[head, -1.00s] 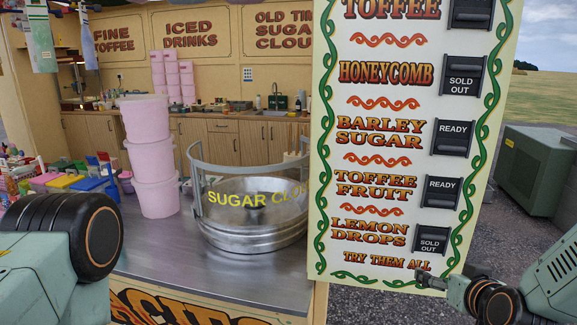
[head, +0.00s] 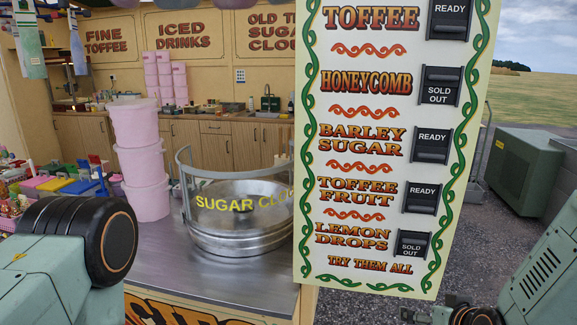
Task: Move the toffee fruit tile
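The toffee fruit tile (head: 421,198) is a small black tile reading READY, in the right-hand column of the white menu board (head: 345,235), beside the words TOFFEE FRUIT. It sits between the barley sugar tile above and the lemon drops tile below. My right gripper (head: 418,315) shows at the bottom edge, below the board's lower right corner and apart from the tile. It is small, dark and partly cut off, so its opening cannot be made out. My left arm comes in at the lower left; its gripper is out of view.
Other tiles read READY at toffee (head: 450,18) and barley sugar (head: 432,145), SOLD OUT at honeycomb (head: 440,86) and lemon drops (head: 411,244). A metal sugar cloud pan (head: 240,245) and stacked pink tubs (head: 145,195) stand on the counter left of the board.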

